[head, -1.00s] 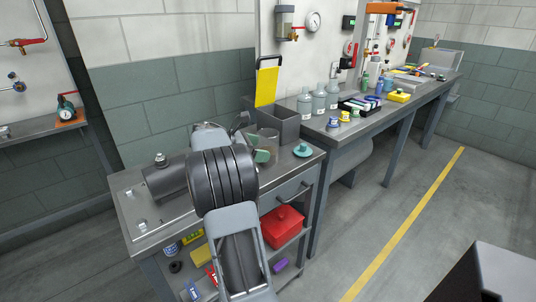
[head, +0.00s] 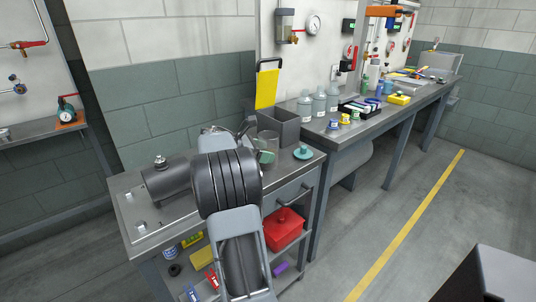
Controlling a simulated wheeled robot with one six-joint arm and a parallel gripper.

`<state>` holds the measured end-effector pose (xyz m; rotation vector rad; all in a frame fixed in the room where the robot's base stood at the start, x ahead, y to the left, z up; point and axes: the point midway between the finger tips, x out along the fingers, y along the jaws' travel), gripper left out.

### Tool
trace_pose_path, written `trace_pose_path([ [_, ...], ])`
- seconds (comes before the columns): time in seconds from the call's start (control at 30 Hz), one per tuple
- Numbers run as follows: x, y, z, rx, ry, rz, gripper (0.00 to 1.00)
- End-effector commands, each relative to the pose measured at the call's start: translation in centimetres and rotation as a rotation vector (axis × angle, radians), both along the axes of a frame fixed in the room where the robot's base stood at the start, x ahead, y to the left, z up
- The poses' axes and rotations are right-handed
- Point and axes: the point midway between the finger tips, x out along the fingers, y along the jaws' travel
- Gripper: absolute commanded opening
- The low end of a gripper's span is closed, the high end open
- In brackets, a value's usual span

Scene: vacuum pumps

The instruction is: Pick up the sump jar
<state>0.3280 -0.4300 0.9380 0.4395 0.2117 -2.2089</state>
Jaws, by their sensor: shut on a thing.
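The sump jar (head: 271,140) is a clear glass cylinder near the back right of the small steel bench, in front of a grey open box. It looks upright. My gripper (head: 263,156) is at the jar, mostly hidden behind my own dark arm links; a greenish patch shows low at the jar's left side. It is shut on the jar. The jar's lower left part is hidden, and I cannot tell whether its base touches the bench.
A teal lid-like part (head: 303,153) lies right of the jar. The grey box (head: 285,129) stands close behind. A dark pump cylinder (head: 168,182) is at left. A longer bench (head: 345,133) with bottles extends right.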

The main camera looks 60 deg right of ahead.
Motion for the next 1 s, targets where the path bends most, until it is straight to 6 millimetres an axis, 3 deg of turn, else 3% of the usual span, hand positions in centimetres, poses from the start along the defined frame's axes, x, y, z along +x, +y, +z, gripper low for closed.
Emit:
trace_pose_path([
  [0.13, 0.0, 0.0, 0.1, -0.002, 0.0, 0.001, 0.41],
  [0.37, 0.0, 0.0, 0.2, -0.002, 0.0, 0.001, 0.41],
  [0.57, 0.0, 0.0, 1.5, -0.003, -0.002, -0.001, 0.41],
  [0.7, 0.0, 0.0, 3.7, -0.003, -0.003, -0.001, 0.41],
  [1.0, -4.4, 2.9, 9.6, -0.004, -0.004, -0.001, 0.41],
])
